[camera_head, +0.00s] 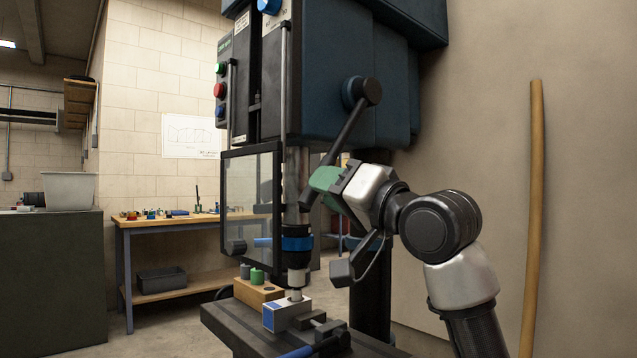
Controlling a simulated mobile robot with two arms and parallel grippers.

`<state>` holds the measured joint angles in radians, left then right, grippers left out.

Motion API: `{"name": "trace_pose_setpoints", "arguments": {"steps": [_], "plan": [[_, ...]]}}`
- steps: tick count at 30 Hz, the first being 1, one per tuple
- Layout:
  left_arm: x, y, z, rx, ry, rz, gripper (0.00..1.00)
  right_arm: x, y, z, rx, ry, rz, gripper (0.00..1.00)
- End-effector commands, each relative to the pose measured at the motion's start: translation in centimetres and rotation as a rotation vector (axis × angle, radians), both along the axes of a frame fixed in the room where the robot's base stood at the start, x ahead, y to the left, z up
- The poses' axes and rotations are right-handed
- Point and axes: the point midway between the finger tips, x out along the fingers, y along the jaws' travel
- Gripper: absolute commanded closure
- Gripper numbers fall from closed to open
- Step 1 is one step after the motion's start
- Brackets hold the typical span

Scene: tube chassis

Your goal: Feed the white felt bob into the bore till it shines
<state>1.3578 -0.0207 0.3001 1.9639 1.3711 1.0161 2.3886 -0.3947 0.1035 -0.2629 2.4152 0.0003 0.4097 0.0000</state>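The drill press spindle carries a black chuck with a blue band (297,243). The white felt bob (298,277) hangs below it. Under the bob, a narrower pale tip meets the top of a metal block with a blue face (284,313), where the bore is. I cannot tell how deep the tip sits; the bore's inside is hidden. My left gripper (326,179), with green fingers, is at the lower end of the black feed lever (346,133). Its fingers appear closed around the lever near its end knob. My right gripper is out of view.
The block sits by a dark vise (327,333) on the press table (232,318). A wooden holder (252,292) with small cylinders stands behind. A clear guard (250,190) hangs left of the spindle. A workbench (170,223) stands behind; a wooden pole (535,210) leans right.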

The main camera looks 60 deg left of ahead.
Motion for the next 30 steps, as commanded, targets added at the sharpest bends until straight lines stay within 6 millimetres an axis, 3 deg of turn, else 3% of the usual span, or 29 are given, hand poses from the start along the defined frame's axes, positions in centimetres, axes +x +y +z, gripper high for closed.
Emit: {"name": "trace_pose_setpoints", "arguments": {"steps": [6, 12, 30], "plan": [[1.5, -4.2, -0.9, 0.002, 0.001, -0.004, 0.66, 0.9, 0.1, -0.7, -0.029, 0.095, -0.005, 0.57], [2.2, -6.6, -1.5, 0.002, 0.0, -0.002, 0.66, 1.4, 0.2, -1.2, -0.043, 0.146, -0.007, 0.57], [2.3, -7.1, -1.7, 0.001, -0.001, 0.001, 0.66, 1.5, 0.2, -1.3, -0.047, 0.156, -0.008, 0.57]]}}
